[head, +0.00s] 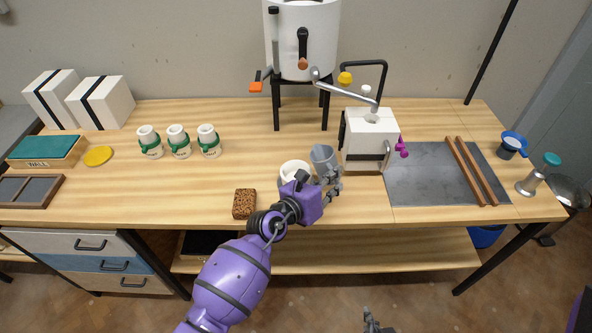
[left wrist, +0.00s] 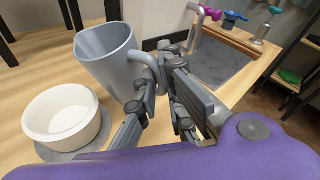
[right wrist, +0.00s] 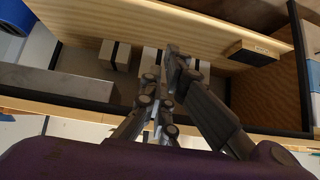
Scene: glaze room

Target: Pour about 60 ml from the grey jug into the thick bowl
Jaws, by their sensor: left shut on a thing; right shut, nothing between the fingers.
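The grey jug (head: 323,156) is held close to upright, just right of the thick white bowl (head: 294,169). My left gripper (head: 329,181) is shut on the jug's handle, which shows in the left wrist view beside the jug (left wrist: 106,62). I cannot tell whether the jug's base touches the table, and no liquid can be made out in it. In the left wrist view the bowl (left wrist: 62,117) stands on a grey disc (left wrist: 72,148) and looks empty. My right gripper (head: 374,322) is shut and empty, low in front of the table; it also shows in the right wrist view (right wrist: 170,62).
A brown sponge (head: 244,203) lies left of the bowl. A white box-shaped machine (head: 370,138) stands close right of the jug, beside a grey slab (head: 420,175). A white bucket on a black stand (head: 303,40) rises behind. The three white-and-green jars (head: 178,142) stand left.

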